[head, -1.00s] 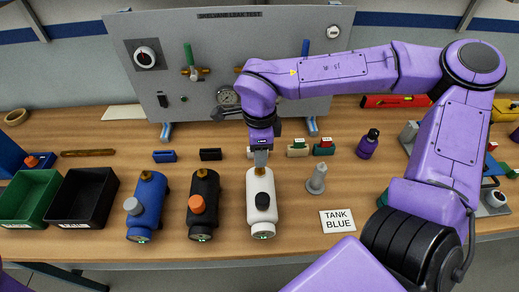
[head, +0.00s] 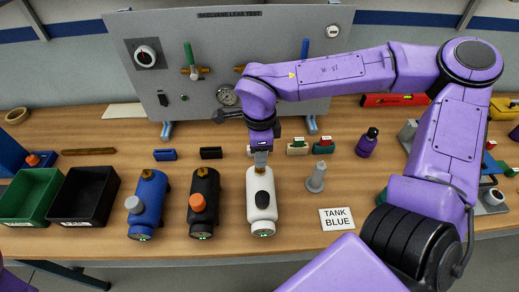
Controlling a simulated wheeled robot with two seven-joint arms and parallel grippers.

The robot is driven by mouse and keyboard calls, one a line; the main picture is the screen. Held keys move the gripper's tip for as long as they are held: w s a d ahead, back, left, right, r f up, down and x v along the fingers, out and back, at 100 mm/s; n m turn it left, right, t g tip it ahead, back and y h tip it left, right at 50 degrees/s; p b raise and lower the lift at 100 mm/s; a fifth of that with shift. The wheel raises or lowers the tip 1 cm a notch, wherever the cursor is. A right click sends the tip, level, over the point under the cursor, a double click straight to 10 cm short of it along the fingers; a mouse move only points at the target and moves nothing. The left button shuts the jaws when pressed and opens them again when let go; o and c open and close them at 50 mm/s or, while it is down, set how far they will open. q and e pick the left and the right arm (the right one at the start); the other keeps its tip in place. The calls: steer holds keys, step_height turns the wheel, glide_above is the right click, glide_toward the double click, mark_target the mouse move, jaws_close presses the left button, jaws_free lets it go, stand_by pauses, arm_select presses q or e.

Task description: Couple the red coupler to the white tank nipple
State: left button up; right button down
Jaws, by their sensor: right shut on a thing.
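The white tank (head: 261,215) lies on the bench with its black knob (head: 262,199) up and its nipple end toward the back. My right gripper (head: 261,160) points down over that nipple end and is shut. What it holds, most likely the red coupler, is hidden by the jaws and too small to make out. My left gripper is out of view; only a sliver of purple shows at the lower left corner.
A black tank (head: 203,215) and a blue tank (head: 147,218) lie left of the white one. A grey post (head: 316,178) and a "TANK BLUE" card (head: 337,219) are to its right. The grey test panel (head: 200,95) stands behind. Black (head: 82,203) and green (head: 30,203) bins are at left.

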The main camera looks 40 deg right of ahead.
steer(key=shift+f+b, duration=0.35)
steer(key=shift+f, duration=0.75)
steer(key=c, duration=0.6)
jaws_free()
steer(key=shift+r, duration=0.1)
step_height(320, 180, up, 10)
steer(key=shift+f+b, duration=0.2)
steer(key=shift+b, duration=0.55)
steer(key=shift+r, duration=0.4)
